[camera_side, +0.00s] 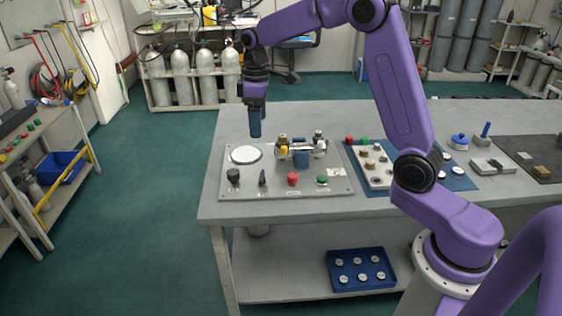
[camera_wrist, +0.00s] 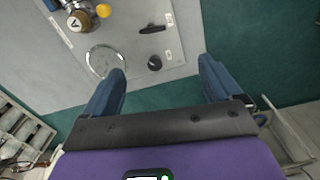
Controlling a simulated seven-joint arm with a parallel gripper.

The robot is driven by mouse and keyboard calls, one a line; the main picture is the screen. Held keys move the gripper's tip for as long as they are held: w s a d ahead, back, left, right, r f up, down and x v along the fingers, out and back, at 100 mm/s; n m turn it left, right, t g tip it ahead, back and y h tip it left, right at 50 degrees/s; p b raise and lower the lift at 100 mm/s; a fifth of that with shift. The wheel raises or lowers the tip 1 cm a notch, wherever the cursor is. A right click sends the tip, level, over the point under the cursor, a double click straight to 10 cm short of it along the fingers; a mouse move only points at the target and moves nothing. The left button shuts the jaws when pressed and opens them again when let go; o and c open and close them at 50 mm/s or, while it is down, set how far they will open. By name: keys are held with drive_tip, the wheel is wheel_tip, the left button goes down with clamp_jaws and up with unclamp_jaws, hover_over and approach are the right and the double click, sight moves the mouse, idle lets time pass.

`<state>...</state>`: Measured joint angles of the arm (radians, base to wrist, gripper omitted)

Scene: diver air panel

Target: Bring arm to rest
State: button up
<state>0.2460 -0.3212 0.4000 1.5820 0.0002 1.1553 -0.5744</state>
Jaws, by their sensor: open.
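My purple arm reaches over the grey workbench (camera_side: 400,115). The panel also shows in the wrist view (camera_wrist: 125,30). It bears a round white gauge (camera_side: 246,154), a black knob (camera_side: 233,175), a black lever (camera_side: 262,177), a red knob (camera_side: 293,179), a green knob (camera_side: 322,180) and brass fittings (camera_side: 283,140).
Right of the panel, a blue mat (camera_side: 415,185) bears a plate of fittings (camera_side: 372,180). A dark mat (camera_side: 530,148) lies at the far right. A blue tray (camera_side: 345,290) sits on the lower shelf. Gas cylinders (camera_side: 180,75) stand behind. The floor left of the bench is clear.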

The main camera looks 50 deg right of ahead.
drive_tip(key=s+a+n, duration=0.1)
drive_tip(key=s+a, duration=0.4)
drive_tip(key=s, duration=0.4)
drive_tip(key=s+a+n, duration=0.2)
drive_tip(key=s+a, duration=0.2)
drive_tip(key=s, duration=0.5)
drive_tip(key=s+d+f+n, duration=0.1)
drive_tip(key=s, duration=0.8)
drive_tip(key=s+d+f+n, duration=0.1)
drive_tip(key=s+d, duration=0.1)
drive_tip(key=s, duration=0.7)
drive_tip(key=shift+d+f, duration=0.2)
drive_tip(key=shift+f, duration=0.1)
